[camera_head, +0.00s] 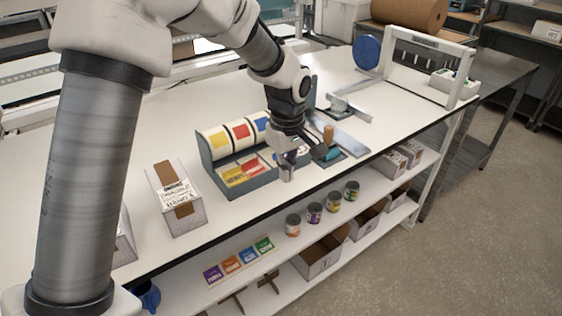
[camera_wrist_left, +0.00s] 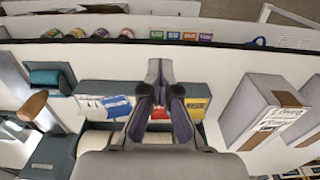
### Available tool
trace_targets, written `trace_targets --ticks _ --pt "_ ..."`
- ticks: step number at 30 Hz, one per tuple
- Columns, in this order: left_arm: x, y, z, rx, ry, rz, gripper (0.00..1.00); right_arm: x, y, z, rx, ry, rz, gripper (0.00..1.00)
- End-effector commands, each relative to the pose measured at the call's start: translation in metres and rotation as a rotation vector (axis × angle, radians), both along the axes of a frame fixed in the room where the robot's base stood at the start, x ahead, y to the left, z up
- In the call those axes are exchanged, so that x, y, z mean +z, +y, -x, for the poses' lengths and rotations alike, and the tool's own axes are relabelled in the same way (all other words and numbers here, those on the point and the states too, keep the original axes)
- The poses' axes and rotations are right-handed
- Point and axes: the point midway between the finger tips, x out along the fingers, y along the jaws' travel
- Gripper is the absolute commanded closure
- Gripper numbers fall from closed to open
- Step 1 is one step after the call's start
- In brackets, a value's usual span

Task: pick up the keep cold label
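The grey label box (camera_head: 236,186) stands on the white bench, with colored label stacks in its front tray. The yellow stack (camera_head: 233,177) and red stack (camera_head: 252,167) show left of my left gripper (camera_head: 287,172). In the left wrist view, a blue label stack (camera_wrist_left: 117,105) lies just left of the fingers; it may be the keep cold label, but its print is unreadable. My left gripper points down at the box's front edge. Its fingertips (camera_wrist_left: 159,70) meet, with no label visible between them. The fingers hide part of the tray. My right gripper is not in view.
A grey carton (camera_head: 178,200) stands left of the box. A wooden-handled tool (camera_head: 328,135) stands close to the gripper's right. Several cans (camera_head: 314,213) and colored cards (camera_head: 248,254) sit on the shelf below. The bench's front edge is close.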

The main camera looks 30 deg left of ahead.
Motion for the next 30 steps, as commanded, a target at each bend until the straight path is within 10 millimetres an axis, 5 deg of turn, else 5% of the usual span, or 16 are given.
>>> trace_targets --ticks 10,11,17,18,30 --pt "0.001 -0.007 0.007 0.001 0.0 0.001 1.0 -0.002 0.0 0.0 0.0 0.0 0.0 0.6" --pt "0.001 -0.007 0.007 0.001 0.0 0.001 0.95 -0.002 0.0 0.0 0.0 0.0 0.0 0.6" --pt "0.001 -0.007 0.007 0.001 0.0 0.001 0.24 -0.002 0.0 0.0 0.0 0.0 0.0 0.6" --pt "0.001 -0.007 0.007 0.001 0.0 0.001 0.2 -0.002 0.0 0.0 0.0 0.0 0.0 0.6" --pt "0.012 -0.006 0.006 0.001 -0.003 0.0 0.2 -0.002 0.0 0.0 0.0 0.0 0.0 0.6"
